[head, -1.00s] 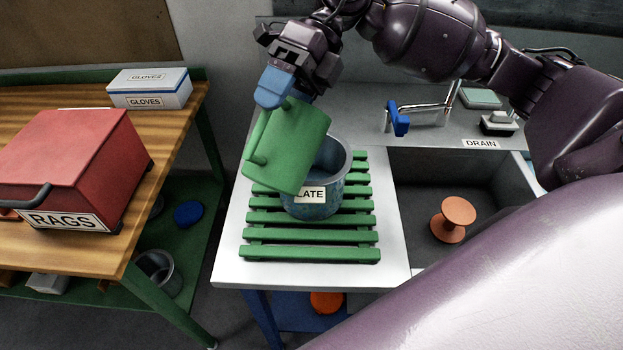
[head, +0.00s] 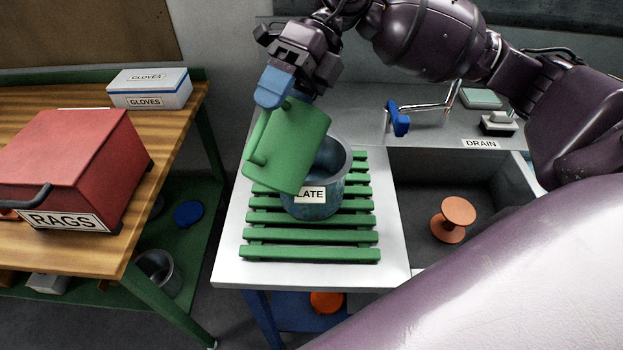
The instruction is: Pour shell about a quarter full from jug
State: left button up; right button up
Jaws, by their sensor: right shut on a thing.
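The green jug (head: 290,150) is tilted over the left rim of a blue-grey speckled pot (head: 327,200). The pot stands upright on a green slatted rack (head: 310,253). Its label (head: 311,195) shows "LATE"; the jug may cover its start. No label reading "shell" is visible. My right gripper (head: 273,88), with blue fingers, is shut on the jug near its handle (head: 258,137). The jug's mouth, any stream and the level in the pot cannot be made out. My left gripper is not in view.
A sink (head: 415,215) with an orange spool-shaped thing (head: 453,218) lies right of the rack, with a blue-handled tap (head: 398,119) behind. A red RAGS box (head: 75,160) and a GLOVES box (head: 150,88) stand on the wooden bench at left.

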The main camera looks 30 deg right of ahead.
jog(key=shift+d, duration=0.1)
dwell(0.3)
jog(key=shift+w+d+f+y, duration=0.1)
jog(key=shift+w+d+y, duration=0.05)
jog(key=shift+y, duration=0.25)
jog(key=shift+d+g+b, duration=0.1)
jog(key=shift+g+b, duration=0.2)
jog(key=shift+b, duration=0.05)
dwell(1.3)
jog(key=shift+w+d+f+y, duration=0.15)
jog(key=shift+d+y, duration=0.05)
jog(key=shift+y, duration=0.1)
dwell(0.5)
